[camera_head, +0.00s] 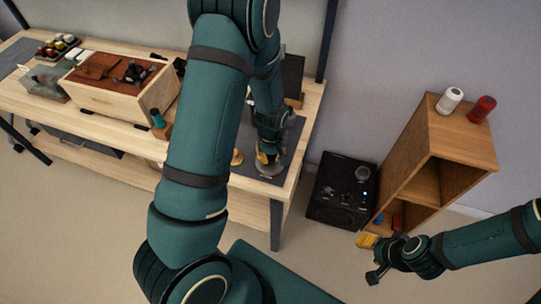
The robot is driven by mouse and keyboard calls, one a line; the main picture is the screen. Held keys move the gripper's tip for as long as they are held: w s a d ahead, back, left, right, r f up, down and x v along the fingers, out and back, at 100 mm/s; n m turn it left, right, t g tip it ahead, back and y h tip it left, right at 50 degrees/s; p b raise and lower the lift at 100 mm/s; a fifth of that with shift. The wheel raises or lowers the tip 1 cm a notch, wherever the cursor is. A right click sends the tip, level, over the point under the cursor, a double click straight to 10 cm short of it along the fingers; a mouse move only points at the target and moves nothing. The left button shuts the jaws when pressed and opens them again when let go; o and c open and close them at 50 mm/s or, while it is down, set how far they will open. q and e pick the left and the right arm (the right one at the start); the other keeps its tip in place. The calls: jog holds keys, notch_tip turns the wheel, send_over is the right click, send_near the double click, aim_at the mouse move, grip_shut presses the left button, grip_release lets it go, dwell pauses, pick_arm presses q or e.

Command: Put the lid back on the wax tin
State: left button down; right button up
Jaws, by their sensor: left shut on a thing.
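My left gripper (265,157) is low over the dark mat (293,140) at the right end of the workbench. It is shut on a small round grey metal thing (270,171), which looks like the lid of the wax tin. The fingers and arm cover part of it, and I cannot tell whether it touches anything below. I cannot make out the tin separately. My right gripper (373,259) is off the bench, in front of the wooden shelf unit, small in view.
A wooden box (105,101) with a brown top stands on the bench (139,134). A small brass-coloured thing (237,157) shows beside my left arm. On the floor are a black device (337,191) and a shelf unit (463,140) with a white spool (450,100) and red spool (482,109).

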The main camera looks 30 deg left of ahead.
pick_arm(q)
jog(key=shift+f, duration=0.1)
dwell(0.7)
jog(key=shift+c, duration=2.3)
grip_release()
jog(key=shift+r+p, duration=2.85)
jog(key=shift+r, duration=0.7)
grip_shut()
